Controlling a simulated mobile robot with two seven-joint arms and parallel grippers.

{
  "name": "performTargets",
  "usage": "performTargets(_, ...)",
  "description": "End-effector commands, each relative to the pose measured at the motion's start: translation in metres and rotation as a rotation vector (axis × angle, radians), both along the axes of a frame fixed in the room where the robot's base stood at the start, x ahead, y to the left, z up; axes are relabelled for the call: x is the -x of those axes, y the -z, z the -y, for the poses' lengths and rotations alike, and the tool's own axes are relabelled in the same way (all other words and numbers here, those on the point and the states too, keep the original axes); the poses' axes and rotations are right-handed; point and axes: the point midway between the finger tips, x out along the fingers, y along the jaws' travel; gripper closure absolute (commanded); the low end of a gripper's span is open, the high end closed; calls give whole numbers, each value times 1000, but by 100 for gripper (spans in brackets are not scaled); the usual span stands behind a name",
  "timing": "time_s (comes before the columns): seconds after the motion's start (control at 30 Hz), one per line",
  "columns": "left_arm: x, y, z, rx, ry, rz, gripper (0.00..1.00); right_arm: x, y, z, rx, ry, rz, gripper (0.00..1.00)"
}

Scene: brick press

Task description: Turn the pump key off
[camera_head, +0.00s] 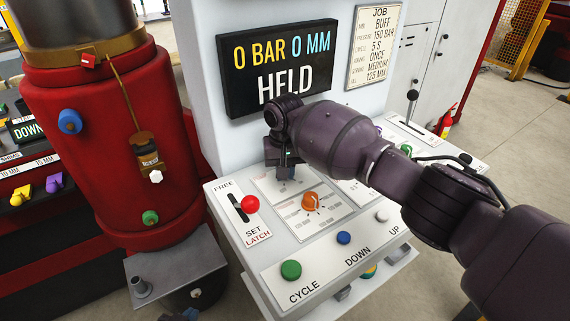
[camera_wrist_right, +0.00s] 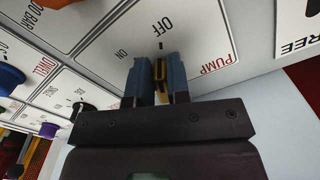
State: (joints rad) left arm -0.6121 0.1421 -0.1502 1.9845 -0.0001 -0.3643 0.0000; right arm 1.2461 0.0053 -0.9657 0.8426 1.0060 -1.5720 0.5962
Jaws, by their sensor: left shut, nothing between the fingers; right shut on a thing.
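The pump key (camera_wrist_right: 160,72) is a small yellow and black piece on the white PUMP panel (camera_wrist_right: 205,45). My right gripper (camera_wrist_right: 158,80) is shut on it, one blue-grey finger on each side. The key points at the small mark next to OFF; ON is to the left. In the head view my right gripper (camera_head: 285,165) reaches down to the back of the console, and the key is hidden behind it. My left gripper (camera_head: 183,314) shows only partly at the bottom edge, dark, away from the console, shut and empty.
The console (camera_head: 275,245) carries a red-knobbed SET lever (camera_head: 250,204), an orange dial (camera_head: 310,202) and green CYCLE (camera_head: 291,270), blue DOWN (camera_head: 344,238) and white UP buttons (camera_head: 382,216). The display (camera_head: 280,65) reads 0 BAR, 0 MM, HELD. A red press (camera_head: 105,140) stands left.

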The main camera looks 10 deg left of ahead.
Motion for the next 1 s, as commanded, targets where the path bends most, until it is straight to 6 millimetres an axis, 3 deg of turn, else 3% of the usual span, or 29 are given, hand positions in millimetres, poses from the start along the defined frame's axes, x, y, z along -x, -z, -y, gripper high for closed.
performTargets(0.23,-9,-21,1,-1,3,23,100,1,-1,-2,0,90,-1,100)
performTargets(0.8,-12,-24,1,-1,5,28,100,0,1,-2,-1,120,1,100)
performTargets(0.83,-12,-24,1,-1,5,28,100,0,1,-2,-1,119,1,78)
performTargets(0.97,-11,-24,1,0,4,27,100,0,1,-2,0,119,1,58)
performTargets(1.0,-10,-24,1,0,4,26,100,0,0,-2,0,119,1,57)
